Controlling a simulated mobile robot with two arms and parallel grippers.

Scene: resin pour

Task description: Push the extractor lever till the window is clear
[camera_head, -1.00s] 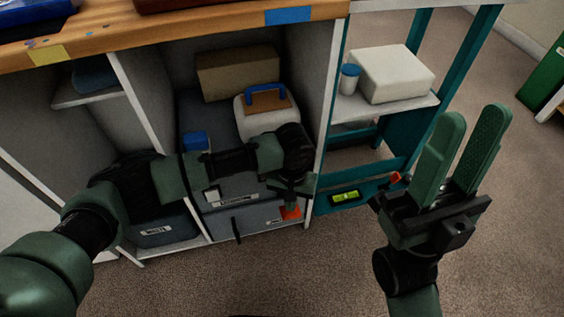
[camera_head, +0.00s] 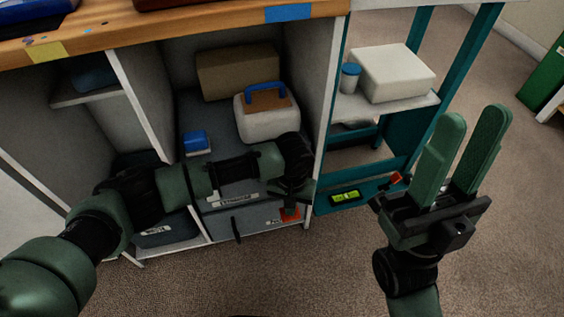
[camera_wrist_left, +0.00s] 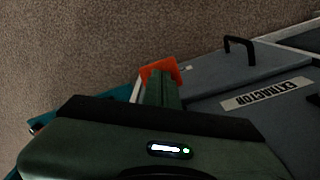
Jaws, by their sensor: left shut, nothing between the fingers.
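A grey unit labelled EXTRACTOR (camera_wrist_left: 266,94) sits low in the bench cabinet; its label also shows in the head view (camera_head: 233,200). An orange piece (camera_wrist_left: 161,68) is at its corner, also visible in the head view (camera_head: 289,215). I cannot tell whether this is the lever. My left gripper (camera_wrist_left: 162,84) is shut and empty, its fingertips at the orange piece, overlapping it in view; contact is unclear. In the head view the left gripper (camera_head: 290,203) points down there. I cannot make out a window. My right gripper (camera_head: 474,113) is open and empty, raised at the right.
A black handle (camera_head: 236,230) is on the grey front. A blue-handled case (camera_head: 266,118), a cardboard box (camera_head: 237,73) and a small blue item (camera_head: 196,142) are inside the cabinet. A teal rack (camera_head: 465,66) holds a white box (camera_head: 393,74). Carpet is clear in front.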

